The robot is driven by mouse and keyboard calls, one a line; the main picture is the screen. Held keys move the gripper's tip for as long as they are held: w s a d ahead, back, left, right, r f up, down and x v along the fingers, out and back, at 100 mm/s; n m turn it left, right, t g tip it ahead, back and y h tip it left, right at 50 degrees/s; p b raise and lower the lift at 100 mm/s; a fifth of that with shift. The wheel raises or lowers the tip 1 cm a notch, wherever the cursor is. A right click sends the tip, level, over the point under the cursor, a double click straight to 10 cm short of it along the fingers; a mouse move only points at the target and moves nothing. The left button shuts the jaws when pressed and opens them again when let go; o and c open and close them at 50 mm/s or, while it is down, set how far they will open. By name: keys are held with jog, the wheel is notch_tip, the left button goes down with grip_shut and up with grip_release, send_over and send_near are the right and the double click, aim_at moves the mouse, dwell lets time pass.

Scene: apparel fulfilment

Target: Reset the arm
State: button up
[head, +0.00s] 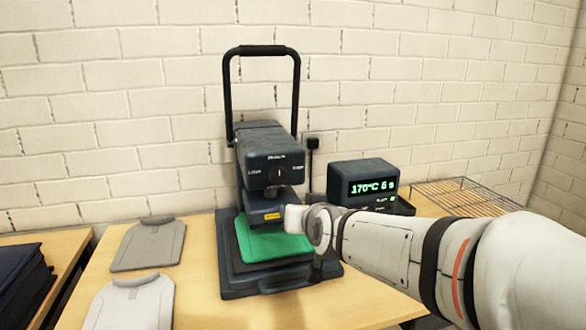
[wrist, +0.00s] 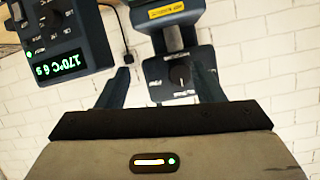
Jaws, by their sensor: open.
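My arm reaches in from the right in the head view, its white end in front of the right side of a dark heat press (head: 272,168). My gripper is mostly hidden behind the wrist there. In the wrist view my gripper (wrist: 160,76) shows two dark fingers set apart, with nothing seen between them but the press behind. That view is turned over. The press (wrist: 180,78) has its black loop handle (head: 262,50) standing up. A green cloth (head: 262,243) lies on its lower plate, below the upper head; my wrist overlaps its right edge in the picture.
A control box (head: 363,180) reading 170°C 6 s stands right of the press. A wire rack (head: 462,194) is at the far right. Two grey folded garments (head: 148,245) (head: 133,303) lie left on the wooden table (head: 195,260). Dark folded cloth (head: 22,280) lies far left. A brick wall stands behind.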

jog(key=s+d+f+g+h+p, duration=0.1)
jog(key=s+d+f+g+p, duration=0.1)
jog(key=s, duration=0.6)
jog(key=s+d+f+g+h+p, duration=0.1)
jog(key=s+d+f+g+p, duration=0.1)
jog(key=s+d+g, duration=0.3)
jog(key=s+d+f+m+g+h+p, duration=0.1)
jog(key=s+d+f+g+p, duration=0.1)
jog(key=s+d, duration=0.4)
jog(key=s+g, duration=0.1)
jog(key=s, duration=0.3)
jog(key=shift+s+d+f+g+h+p, duration=0.25)
jog(key=shift+s+f+g+h+p, duration=0.05)
jog(key=shift+f+g+p, duration=0.1)
